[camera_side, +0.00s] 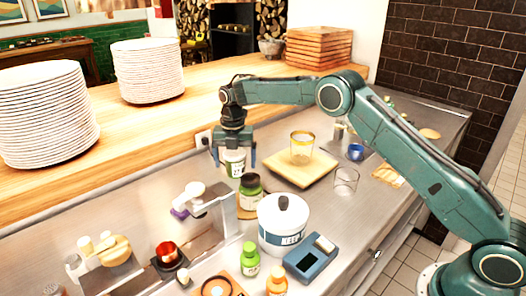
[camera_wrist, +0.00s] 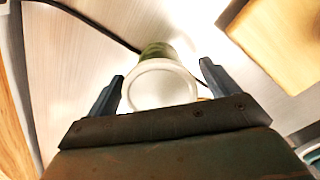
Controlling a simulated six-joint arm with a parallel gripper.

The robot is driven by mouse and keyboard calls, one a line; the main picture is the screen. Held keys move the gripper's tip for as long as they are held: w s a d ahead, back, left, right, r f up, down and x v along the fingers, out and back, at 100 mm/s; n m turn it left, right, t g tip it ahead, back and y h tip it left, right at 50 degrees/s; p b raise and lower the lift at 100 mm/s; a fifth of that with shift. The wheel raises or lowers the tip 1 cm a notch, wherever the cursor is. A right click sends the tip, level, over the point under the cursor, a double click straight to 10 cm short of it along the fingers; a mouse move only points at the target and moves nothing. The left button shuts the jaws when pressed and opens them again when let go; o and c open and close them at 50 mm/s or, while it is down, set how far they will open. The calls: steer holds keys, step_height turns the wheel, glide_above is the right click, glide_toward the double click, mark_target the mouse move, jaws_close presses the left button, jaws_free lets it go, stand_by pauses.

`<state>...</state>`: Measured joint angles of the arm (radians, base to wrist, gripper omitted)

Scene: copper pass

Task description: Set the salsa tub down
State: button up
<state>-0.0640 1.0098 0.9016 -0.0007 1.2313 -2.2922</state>
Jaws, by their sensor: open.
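My gripper (camera_side: 234,160) points down over the steel counter, behind the dark-lidded green jar in the side view. A white-lidded tub with a green label (camera_side: 235,163), which looks like the salsa tub, stands upright between the fingers. In the wrist view the tub's round white lid (camera_wrist: 161,86) lies between the two spread fingertips of the gripper (camera_wrist: 160,80). The fingers are open, with a gap visible on both sides of the lid. The tub's base is partly hidden by the jar in the side view, so its contact with the counter is hard to see.
The dark-lidded green jar (camera_side: 250,190) stands close in front. A wooden board (camera_side: 290,178) with a glass (camera_side: 301,147) lies to the right. A white canister (camera_side: 283,222) is nearer the camera. A dark cable (camera_wrist: 85,20) crosses the counter by the tub.

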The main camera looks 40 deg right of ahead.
mark_target(234, 152)
step_height(234, 152, up, 11)
steer(key=shift+w, duration=0.1)
steer(key=shift+r, duration=0.65)
steer(key=shift+r, duration=0.1)
stand_by(0.7)
steer(key=s+d+r+m+t, duration=0.1)
steer(key=s+r+m+t, duration=0.1)
steer(key=s+r+m, duration=0.75)
steer(key=s+d+r+m+t, duration=0.15)
steer(key=s+r+m, duration=0.4)
steer(key=s, duration=0.65)
steer(key=s+f+m, duration=0.2)
steer(key=s+m, duration=0.2)
steer(key=s, duration=0.4)
steer(key=s+d+f+m+t, duration=0.1)
steer(key=s+f+m, duration=0.2)
steer(key=s, duration=0.4)
steer(key=s+f+m+t, duration=0.1)
steer(key=s+f+m, duration=0.2)
steer(key=s+m, duration=0.2)
steer(key=s, duration=0.3)
steer(key=shift+s+d+f, duration=0.2)
steer(key=shift+s+d, duration=0.05)
steer(key=shift+s, duration=0.1)
